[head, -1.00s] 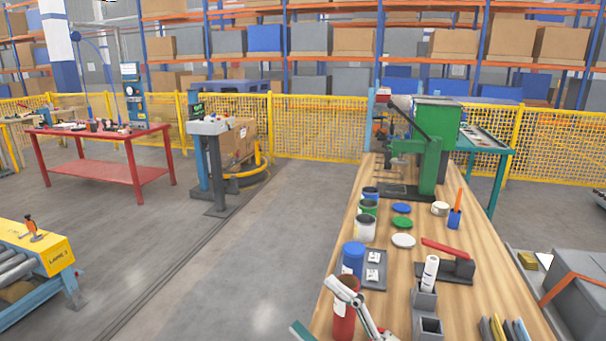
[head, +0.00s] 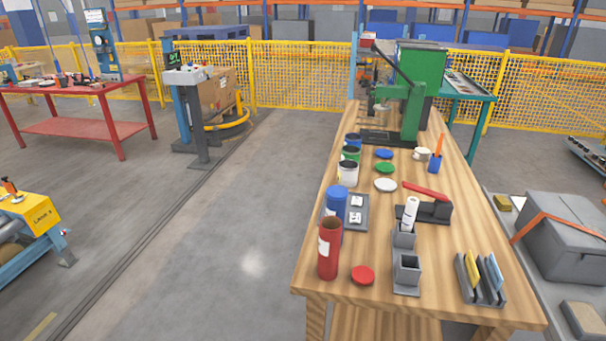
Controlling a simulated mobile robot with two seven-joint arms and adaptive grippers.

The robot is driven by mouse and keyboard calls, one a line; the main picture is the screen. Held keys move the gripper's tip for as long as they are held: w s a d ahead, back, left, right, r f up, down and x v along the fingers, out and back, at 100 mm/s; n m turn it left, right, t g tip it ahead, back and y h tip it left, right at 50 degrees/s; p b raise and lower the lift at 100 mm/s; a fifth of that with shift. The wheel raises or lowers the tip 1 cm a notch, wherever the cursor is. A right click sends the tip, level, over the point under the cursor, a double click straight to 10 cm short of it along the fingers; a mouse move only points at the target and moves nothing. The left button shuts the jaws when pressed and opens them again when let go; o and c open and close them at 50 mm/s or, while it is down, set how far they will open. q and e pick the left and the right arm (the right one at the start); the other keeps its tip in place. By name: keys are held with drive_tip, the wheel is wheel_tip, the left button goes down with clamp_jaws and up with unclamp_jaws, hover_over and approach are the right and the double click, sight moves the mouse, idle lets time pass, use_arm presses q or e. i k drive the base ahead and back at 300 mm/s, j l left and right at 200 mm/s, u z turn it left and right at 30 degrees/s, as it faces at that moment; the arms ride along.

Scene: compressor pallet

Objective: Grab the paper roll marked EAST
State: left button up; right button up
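A white paper roll (head: 411,214) stands upright in the rear socket of a grey two-socket holder (head: 406,278) on the wooden workbench. Its dark marking is too small to read, so I cannot tell whether it says EAST. The front socket of the holder looks empty. Neither of my grippers is in view.
On the wooden bench (head: 315,284) are a red canister (head: 328,250), a red lid (head: 362,275), a blue canister (head: 337,201), open cans, a red-handled tool (head: 428,193) and a slotted rack (head: 480,280). A green press (head: 415,90) stands behind. Floor left of the bench is clear.

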sight(412, 203)
drive_tip(key=i+j+z, duration=0.6)
drive_tip(key=j+z, duration=0.3)
drive_tip(key=i+j+z, duration=0.2)
drive_tip(key=j+z, duration=0.65)
drive_tip(key=j, duration=0.2)
drive_tip(key=j+z, duration=0.45)
drive_tip(key=j, duration=0.2)
drive_tip(key=j+z, duration=0.45)
drive_tip(key=j, duration=0.2)
drive_tip(key=k+j+z, duration=0.25)
drive_tip(key=j+z, duration=0.2)
drive_tip(key=k+j+z, duration=0.3)
drive_tip(key=j+z, duration=0.15)
drive_tip(key=j, duration=0.15)
